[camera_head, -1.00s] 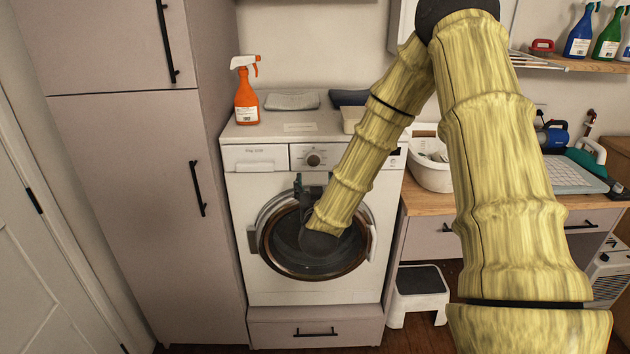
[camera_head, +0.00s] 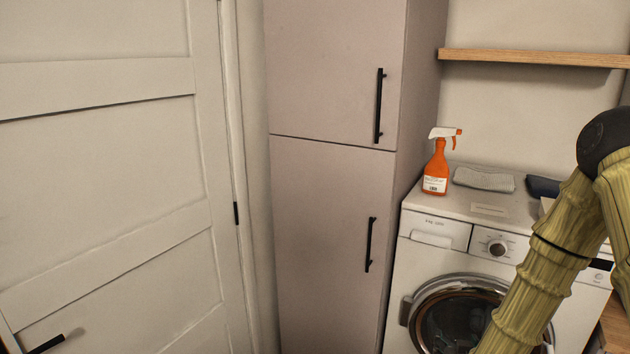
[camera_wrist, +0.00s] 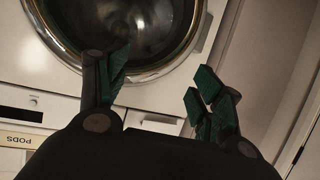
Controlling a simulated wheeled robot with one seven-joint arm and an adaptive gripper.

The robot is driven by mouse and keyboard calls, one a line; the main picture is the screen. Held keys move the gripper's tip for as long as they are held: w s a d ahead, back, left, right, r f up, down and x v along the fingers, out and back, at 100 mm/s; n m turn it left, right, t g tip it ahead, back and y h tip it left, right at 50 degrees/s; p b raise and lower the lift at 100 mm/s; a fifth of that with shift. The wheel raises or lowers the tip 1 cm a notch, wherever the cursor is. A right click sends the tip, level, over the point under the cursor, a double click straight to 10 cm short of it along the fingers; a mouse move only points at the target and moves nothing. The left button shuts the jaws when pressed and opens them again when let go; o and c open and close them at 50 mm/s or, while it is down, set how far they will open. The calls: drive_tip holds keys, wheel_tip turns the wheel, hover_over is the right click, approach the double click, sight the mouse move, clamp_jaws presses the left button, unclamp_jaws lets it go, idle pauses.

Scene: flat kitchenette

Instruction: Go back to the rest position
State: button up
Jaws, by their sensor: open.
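My gripper (camera_wrist: 158,88) shows in the wrist view with its two dark green-padded fingers apart and nothing between them. The white washing machine (camera_head: 450,262) is in front of it, and its round door (camera_wrist: 125,25) shows beyond the fingers in the wrist view. The door looks closed, with dark glass inside a metal rim. In the head view my arm runs down the right side across the machine's front, and the gripper itself is below the picture.
A tall beige cupboard (camera_head: 325,220) with black handles stands left of the machine. A white door (camera_head: 110,190) is at the far left. A wooden shelf (camera_head: 530,58) is above.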

drive_tip(key=s+a+f+n+g+y, duration=0.15)
drive_tip(key=s+a+f+g, duration=0.35)
drive_tip(key=s+f, duration=0.55)
drive_tip(key=s+a+f+g+y, duration=0.1)
drive_tip(key=s+f, duration=0.3)
drive_tip(key=s, duration=0.5)
drive_tip(key=s+a+f+n+g, duration=0.1)
drive_tip(key=s+a+f+g, duration=0.3)
drive_tip(key=s, duration=0.5)
drive_tip(key=s+a+f+g+y, duration=0.1)
drive_tip(key=s+a+f+g, duration=0.1)
drive_tip(key=s+f, duration=0.4)
drive_tip(key=s+a, duration=0.1)
drive_tip(key=s, duration=0.2)
drive_tip(key=shift+a+f+y, duration=0.15)
drive_tip(key=shift+a+y, duration=0.05)
drive_tip(key=shift+y, duration=0.15)
